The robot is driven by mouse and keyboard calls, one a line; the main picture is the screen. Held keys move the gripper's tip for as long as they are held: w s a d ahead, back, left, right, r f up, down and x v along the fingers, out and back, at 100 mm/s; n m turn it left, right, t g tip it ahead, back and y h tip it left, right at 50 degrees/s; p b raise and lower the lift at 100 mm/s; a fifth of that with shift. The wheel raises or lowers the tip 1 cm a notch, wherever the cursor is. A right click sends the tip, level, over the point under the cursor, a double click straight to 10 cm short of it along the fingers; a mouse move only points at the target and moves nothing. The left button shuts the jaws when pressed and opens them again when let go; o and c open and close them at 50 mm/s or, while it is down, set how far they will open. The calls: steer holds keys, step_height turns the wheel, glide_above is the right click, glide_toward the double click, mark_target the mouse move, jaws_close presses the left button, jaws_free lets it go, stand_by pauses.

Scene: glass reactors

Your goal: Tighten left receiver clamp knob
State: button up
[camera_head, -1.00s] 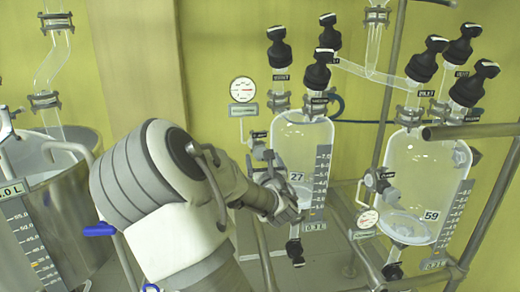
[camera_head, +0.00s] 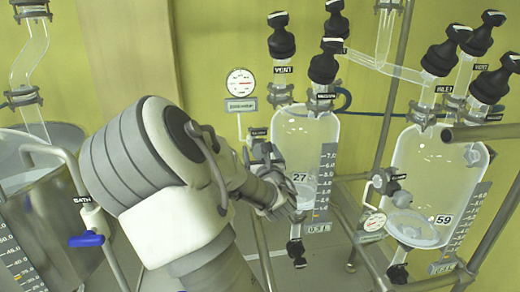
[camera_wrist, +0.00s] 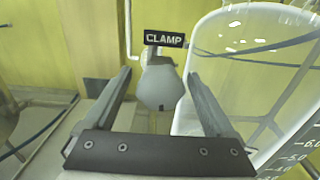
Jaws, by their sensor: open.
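The left receiver (camera_head: 305,150) is a clear glass vessel marked 27, with black-capped valves on top. Its clamp knob (camera_wrist: 161,84) is a rounded grey knob under a black CLAMP label (camera_wrist: 164,39) in the wrist view. My gripper (camera_wrist: 160,78) is open, with one finger on each side of the knob in that picture. I see a gap on both sides, and cannot tell how deep the knob sits between the fingers. In the head view my gripper (camera_head: 285,203) is in front of the left receiver, and the knob cannot be made out clearly there.
The right receiver (camera_head: 430,180), marked 59, stands to the right among metal frame bars (camera_head: 485,131). A round gauge (camera_head: 240,83) is on the wall side behind my arm. A large vessel with a blue-handled valve (camera_head: 86,240) is at left. The glass is close to my right finger.

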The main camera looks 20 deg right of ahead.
stand_by(0.3)
steer(key=c, duration=1.4)
steer(key=shift+o, duration=0.2)
steer(key=shift+m, duration=0.8)
steer(key=o, duration=1.4)
steer(key=shift+c, duration=0.2)
steer(key=shift+s, duration=0.1)
